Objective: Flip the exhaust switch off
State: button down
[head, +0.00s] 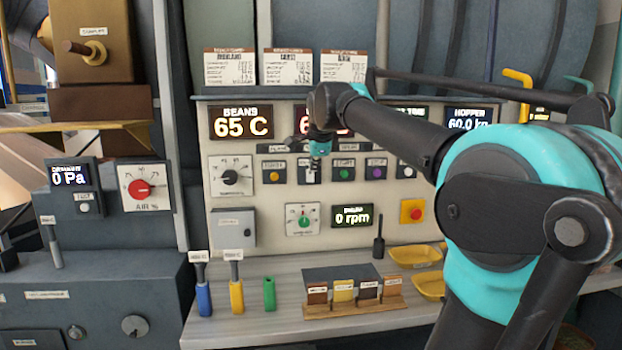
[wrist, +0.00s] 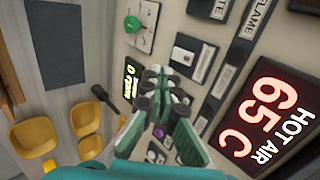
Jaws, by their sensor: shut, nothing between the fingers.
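I cannot make out a legible exhaust label. A row of small switches and buttons runs across the cream panel, including a pale switch plate (head: 308,174) just below my gripper (head: 319,150) in the head view. My gripper is shut and empty, in front of this row. In the wrist view, the shut fingers (wrist: 163,88) cover part of the panel. A pale plate with a dark centre (wrist: 190,60) shows above and right of them. A purple button (wrist: 158,132) shows just below the fingers. Whether the fingertips touch a switch, I cannot tell.
The HOT AIR display (wrist: 265,115) is close beside the gripper. A green dial (head: 303,219), a rpm display (head: 352,215) and a red stop button (head: 412,211) sit lower on the panel. Coloured-handled tools (head: 237,295) and yellow trays (head: 414,256) occupy the counter.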

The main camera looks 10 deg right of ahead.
send_near(308, 182)
jog(key=shift+s+f+x, duration=0.25)
jog(key=shift+x, duration=3.1)
jog(key=shift+w+f+t, duration=0.2)
jog(key=shift+w+t, duration=0.15)
jog(key=shift+t, duration=0.25)
jog(key=shift+r, duration=0.15)
